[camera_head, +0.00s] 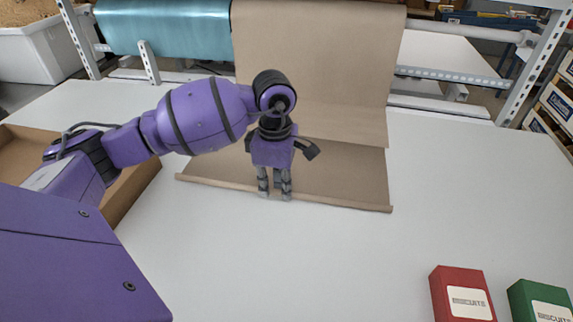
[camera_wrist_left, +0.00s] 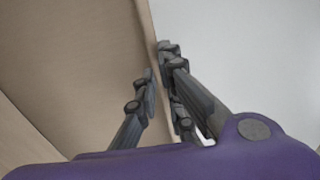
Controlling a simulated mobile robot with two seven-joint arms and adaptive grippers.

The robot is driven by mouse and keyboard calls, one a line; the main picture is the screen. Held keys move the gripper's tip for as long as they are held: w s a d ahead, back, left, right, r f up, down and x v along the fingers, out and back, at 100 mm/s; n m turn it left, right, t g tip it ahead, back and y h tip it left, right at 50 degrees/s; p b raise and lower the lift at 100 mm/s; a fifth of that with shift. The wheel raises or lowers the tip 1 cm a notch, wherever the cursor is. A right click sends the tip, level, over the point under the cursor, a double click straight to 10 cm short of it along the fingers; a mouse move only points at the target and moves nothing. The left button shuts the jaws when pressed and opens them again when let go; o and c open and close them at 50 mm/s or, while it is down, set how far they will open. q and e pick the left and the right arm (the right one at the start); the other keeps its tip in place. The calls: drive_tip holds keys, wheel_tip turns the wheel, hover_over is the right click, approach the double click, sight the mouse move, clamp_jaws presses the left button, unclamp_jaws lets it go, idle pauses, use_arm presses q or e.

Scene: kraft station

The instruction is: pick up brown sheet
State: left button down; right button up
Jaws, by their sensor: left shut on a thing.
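The brown sheet (camera_head: 340,172) hangs down from the back and lies on the white table, with its front edge slightly rolled up. My left gripper (camera_head: 274,194) points down at that front edge, left of its middle. In the left wrist view the brown sheet (camera_wrist_left: 75,60) fills the left side, and its edge runs down between the fingers of my left gripper (camera_wrist_left: 160,85). The fingers are shut on the edge of the sheet. The exact contact at the fingertips is partly hidden. My right gripper is not in view.
A red biscuit box (camera_head: 462,295) and a green biscuit box (camera_head: 540,302) stand at the front right. An open cardboard box (camera_head: 140,190) is at the left, beneath my left arm. A teal roll (camera_head: 165,25) hangs at the back. The table's middle front is clear.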

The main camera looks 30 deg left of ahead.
use_arm(q)
drive_tip(key=shift+r, duration=0.15)
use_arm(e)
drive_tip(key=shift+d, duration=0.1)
use_arm(q)
drive_tip(key=shift+r, duration=0.25)
wheel_tip(320, 180, up, 2)
drive_tip(key=shift+w+r, duration=0.1)
drive_tip(key=shift+r, duration=0.05)
drive_tip(key=s+d+r, duration=0.3)
drive_tip(key=s+r, duration=0.2)
drive_tip(key=s, duration=0.4)
drive_tip(key=s+d+r+p, duration=0.1)
drive_tip(key=s+d+r, duration=0.2)
drive_tip(key=s, duration=0.6)
wheel_tip(320, 180, up, 2)
drive_tip(key=shift+d+r+p, duration=0.2)
drive_tip(key=shift+p, duration=0.1)
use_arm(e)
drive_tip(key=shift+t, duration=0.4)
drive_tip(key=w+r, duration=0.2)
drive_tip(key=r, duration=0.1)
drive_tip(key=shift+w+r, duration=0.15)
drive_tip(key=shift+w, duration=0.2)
use_arm(q)
drive_tip(key=shift+s, duration=0.1)
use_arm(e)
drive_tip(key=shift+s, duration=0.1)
